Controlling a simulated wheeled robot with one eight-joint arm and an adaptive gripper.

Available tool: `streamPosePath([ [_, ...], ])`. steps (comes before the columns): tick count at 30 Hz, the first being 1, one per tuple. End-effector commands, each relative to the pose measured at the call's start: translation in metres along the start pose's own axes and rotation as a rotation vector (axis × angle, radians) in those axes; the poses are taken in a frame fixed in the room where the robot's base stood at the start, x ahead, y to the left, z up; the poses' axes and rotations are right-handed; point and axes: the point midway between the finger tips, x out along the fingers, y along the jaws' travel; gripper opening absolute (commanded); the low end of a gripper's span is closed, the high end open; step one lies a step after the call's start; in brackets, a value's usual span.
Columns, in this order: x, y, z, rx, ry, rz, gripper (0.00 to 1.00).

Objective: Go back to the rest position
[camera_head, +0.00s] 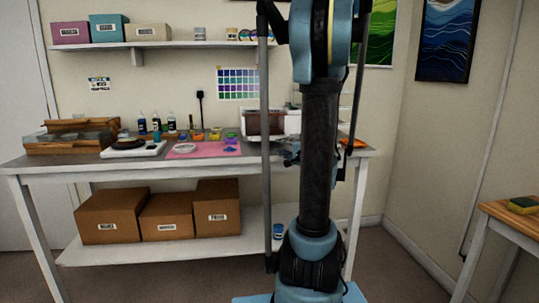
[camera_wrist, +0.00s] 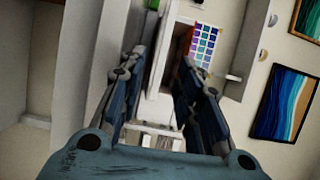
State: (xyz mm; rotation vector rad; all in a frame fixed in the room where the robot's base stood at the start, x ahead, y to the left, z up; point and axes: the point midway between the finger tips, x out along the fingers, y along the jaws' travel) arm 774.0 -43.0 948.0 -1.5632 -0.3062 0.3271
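My gripper (camera_wrist: 162,62) shows in the wrist view with its two fingers spread apart. I see nothing held between them; the background shows through the gap, with a white surface and a colour chart (camera_wrist: 202,42) beyond. In the head view my arm stands upright in front of the workbench (camera_head: 85,163) and hides part of its right side. The gripper itself is mostly hidden behind the arm there.
The bench holds a wooden mould (camera_head: 66,143), a white scale (camera_head: 133,149), bottles, a pink mat (camera_head: 185,154) and several small cups. Cardboard boxes (camera_head: 110,217) sit on the lower shelf. A small table with a sponge (camera_head: 524,205) stands at right. Floor between is clear.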

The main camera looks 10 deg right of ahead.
Motion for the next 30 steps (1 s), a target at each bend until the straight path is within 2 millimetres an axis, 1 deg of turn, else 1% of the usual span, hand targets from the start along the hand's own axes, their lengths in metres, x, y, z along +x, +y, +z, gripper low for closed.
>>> streamPosePath([
  [5, -0.005, 0.011, 0.038, -0.082, -0.08, 0.088, 0.32],
  [6, -0.007, 0.015, 0.051, -0.111, -0.107, 0.12, 0.32],
  [8, -0.012, 0.023, 0.069, -0.158, -0.149, 0.17, 0.32],
  [9, -0.016, 0.029, 0.081, -0.189, -0.177, 0.204, 0.32],
  [12, -0.03, 0.044, 0.108, -0.267, -0.247, 0.291, 0.32],
  [14, -0.039, 0.054, 0.123, -0.314, -0.288, 0.343, 0.32],
  [18, -0.067, 0.077, 0.154, -0.421, -0.383, 0.466, 0.32],
  [21, -0.09, 0.095, 0.171, -0.498, -0.447, 0.556, 0.32],
  [23, -0.105, 0.105, 0.179, -0.544, -0.482, 0.61, 0.32],
  [27, -0.143, 0.128, 0.192, -0.65, -0.563, 0.737, 0.32],
  [30, -0.172, 0.144, 0.197, -0.727, -0.616, 0.832, 0.32],
])
